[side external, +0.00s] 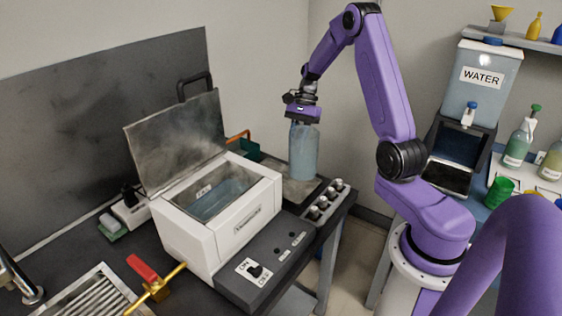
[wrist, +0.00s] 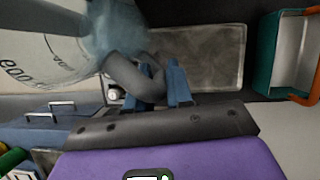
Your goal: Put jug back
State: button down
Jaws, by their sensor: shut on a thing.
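The jug (side external: 304,152) is a tall, translucent blue-grey container, upright over the grey metal plate (side external: 318,189) at the back right of the bench. I cannot tell whether its base touches the plate. My gripper (side external: 302,117) is at the jug's top. In the wrist view the jug (wrist: 65,50), with markings on its wall, fills the upper left. Its curved grey handle (wrist: 128,75) runs between the blue fingers of my gripper (wrist: 162,78), which are shut on it. The plate (wrist: 210,55) lies beyond the fingers.
A white bath (side external: 225,215) with its lid (side external: 178,138) open and liquid inside stands left of the jug. A row of knobs (side external: 322,205) lies in front of the plate. A green bin with an orange handle (wrist: 290,52) is close by. A WATER tank (side external: 482,85) stands at right.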

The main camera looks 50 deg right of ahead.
jog(key=shift+w+d+f, duration=0.65)
jog(key=shift+w+f, duration=0.9)
jog(key=shift+f, duration=0.3)
jog(key=shift+w+d+f, duration=0.7)
jog(key=shift+w+f, duration=0.9)
jog(key=shift+f, duration=0.3)
jog(key=shift+w+d+f, duration=0.65)
jog(key=shift+w+f, duration=0.9)
jog(key=shift+f, duration=0.3)
jog(key=shift+f, duration=0.1)
jog(key=c, duration=1)
grip_release()
